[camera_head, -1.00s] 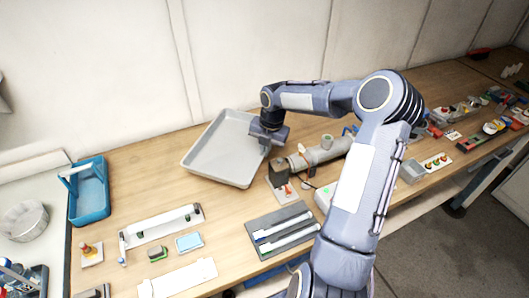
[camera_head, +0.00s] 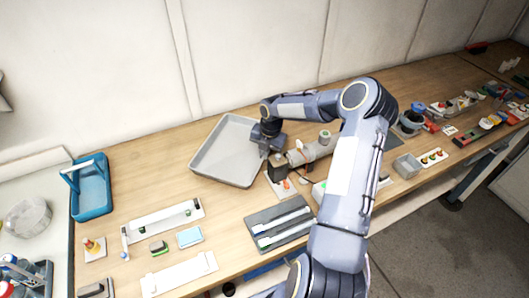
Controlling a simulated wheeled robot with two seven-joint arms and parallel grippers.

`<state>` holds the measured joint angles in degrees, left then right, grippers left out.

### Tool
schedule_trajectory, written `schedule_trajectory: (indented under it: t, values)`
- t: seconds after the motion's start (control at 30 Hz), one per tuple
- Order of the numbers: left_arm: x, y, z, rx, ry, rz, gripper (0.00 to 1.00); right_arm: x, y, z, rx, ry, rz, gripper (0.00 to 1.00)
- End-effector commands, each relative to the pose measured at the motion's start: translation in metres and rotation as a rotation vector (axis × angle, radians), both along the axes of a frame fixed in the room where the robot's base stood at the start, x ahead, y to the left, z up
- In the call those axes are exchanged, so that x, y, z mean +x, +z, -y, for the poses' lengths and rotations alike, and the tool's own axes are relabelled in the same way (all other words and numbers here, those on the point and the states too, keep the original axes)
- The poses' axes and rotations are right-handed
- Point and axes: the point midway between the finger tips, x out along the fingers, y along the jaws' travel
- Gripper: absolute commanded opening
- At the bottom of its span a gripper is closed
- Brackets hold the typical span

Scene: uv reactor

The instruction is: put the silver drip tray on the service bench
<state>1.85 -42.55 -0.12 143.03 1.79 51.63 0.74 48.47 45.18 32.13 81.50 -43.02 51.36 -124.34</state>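The silver drip tray (camera_head: 225,160) lies on the wooden service bench (camera_head: 135,178), near the wall. It is a shallow grey rectangular tray and looks flat on the bench. My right gripper (camera_head: 266,146) is at the tray's right rim, pointing down. Its fingertips are hidden behind its own body, so I cannot tell whether they grip the rim. My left gripper does not show.
A grey cylindrical reactor (camera_head: 314,152) with a dark end block lies just right of the tray. A blue caddy (camera_head: 90,187) stands at the left. A dark tray with white tubes (camera_head: 280,226) is in front. Bare bench lies left of the tray.

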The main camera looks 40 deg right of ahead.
Motion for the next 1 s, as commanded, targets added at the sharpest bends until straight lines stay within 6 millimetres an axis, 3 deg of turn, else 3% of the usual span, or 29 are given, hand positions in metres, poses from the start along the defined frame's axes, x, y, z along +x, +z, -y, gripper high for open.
schedule_trajectory:
  t: [0.03,0.17,0.57,1.0]
  values:
    - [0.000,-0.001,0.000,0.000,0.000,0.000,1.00,0.000,-0.001,0.000,0.000,0.000,0.000,0.06]
    - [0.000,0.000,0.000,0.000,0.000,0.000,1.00,0.000,0.000,0.000,0.000,0.000,0.000,0.23]
    - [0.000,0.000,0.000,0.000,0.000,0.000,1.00,0.000,0.007,0.001,-0.001,-0.001,0.002,0.24]
    - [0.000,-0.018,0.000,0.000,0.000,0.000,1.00,-0.012,0.092,0.008,-0.003,-0.002,0.003,0.24]
